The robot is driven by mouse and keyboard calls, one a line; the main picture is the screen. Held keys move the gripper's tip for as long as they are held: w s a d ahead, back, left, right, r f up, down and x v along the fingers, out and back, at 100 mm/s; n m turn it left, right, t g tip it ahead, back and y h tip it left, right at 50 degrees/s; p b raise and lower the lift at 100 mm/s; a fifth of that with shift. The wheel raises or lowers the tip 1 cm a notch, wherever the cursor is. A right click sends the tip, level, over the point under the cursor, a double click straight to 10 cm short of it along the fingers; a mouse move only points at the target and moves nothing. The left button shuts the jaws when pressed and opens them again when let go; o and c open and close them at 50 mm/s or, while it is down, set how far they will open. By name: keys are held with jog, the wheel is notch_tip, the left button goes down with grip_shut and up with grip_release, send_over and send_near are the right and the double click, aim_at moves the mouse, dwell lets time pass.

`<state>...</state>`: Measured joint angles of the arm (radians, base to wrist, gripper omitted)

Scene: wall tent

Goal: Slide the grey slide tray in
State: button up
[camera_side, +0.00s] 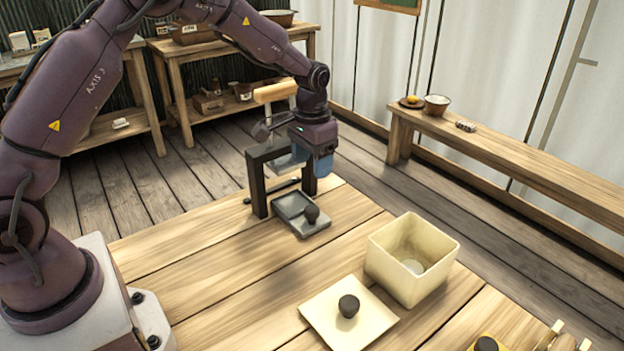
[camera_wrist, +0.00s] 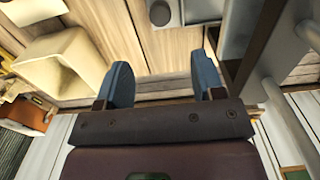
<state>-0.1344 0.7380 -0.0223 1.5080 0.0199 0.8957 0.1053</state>
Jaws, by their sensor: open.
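The grey slide tray (camera_side: 289,205) lies on the wooden table, sticking out in front of a dark upright frame (camera_side: 259,188). A dark round knob (camera_side: 311,214) sits at its outer end. My gripper (camera_side: 306,164) is open and empty, with blue fingers above the table, beside the frame and above and behind the knob. In the wrist view, my gripper (camera_wrist: 163,85) shows a clear gap between its fingers. The knob (camera_wrist: 160,12) is at the top edge, beyond that gap, and part of the grey tray (camera_wrist: 204,10) shows to its right. The tray's inner end is partly hidden.
A cream open box (camera_side: 388,262) with a pale disc inside stands right of the tray. A cream plate (camera_side: 325,322) holding a dark ball (camera_side: 348,306) is nearer the camera. Bare tabletop lies left of the plate. A bench (camera_side: 510,165) runs along the wall.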

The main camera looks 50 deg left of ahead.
jog(key=shift+r, duration=0.55)
jog(key=shift+c, duration=0.2)
